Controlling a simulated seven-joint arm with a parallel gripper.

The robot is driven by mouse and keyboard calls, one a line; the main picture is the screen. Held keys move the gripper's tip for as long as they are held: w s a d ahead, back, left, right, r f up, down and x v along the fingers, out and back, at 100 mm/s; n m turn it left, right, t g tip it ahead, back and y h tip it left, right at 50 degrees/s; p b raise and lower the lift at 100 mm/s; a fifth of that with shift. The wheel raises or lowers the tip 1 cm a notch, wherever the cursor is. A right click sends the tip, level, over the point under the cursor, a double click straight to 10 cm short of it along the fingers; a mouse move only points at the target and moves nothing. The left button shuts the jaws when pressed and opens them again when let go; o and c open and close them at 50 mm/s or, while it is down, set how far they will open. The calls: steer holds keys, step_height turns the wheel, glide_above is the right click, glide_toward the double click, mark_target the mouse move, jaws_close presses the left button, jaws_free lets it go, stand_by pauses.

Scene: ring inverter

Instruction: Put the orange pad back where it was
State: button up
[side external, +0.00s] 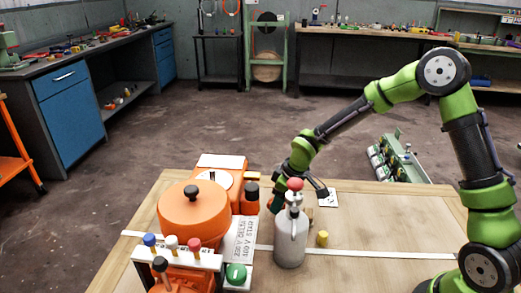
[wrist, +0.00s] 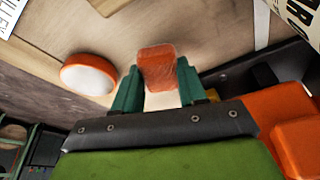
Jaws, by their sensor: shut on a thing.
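My gripper (wrist: 158,82) shows in the wrist view with its two green fingers shut on an orange pad (wrist: 157,62), a small rounded block between the fingertips. Pale wooden tabletop shows beyond the pad; I cannot tell whether the pad touches it. In the side view my gripper is low over the table, largely hidden behind a grey bottle (side external: 290,238) with a red top, and the held pad cannot be made out there.
An orange machine with a round lid (side external: 193,214) stands left of the bottle. A rack (side external: 172,252) with several coloured caps is in front of it. A small yellow piece (side external: 322,239) stands right of the bottle. The tabletop (side external: 390,225) farther right is mostly clear.

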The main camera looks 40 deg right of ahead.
steer(key=shift+f, duration=1)
steer(key=shift+f, duration=0.15)
steer(key=o, duration=1.1)
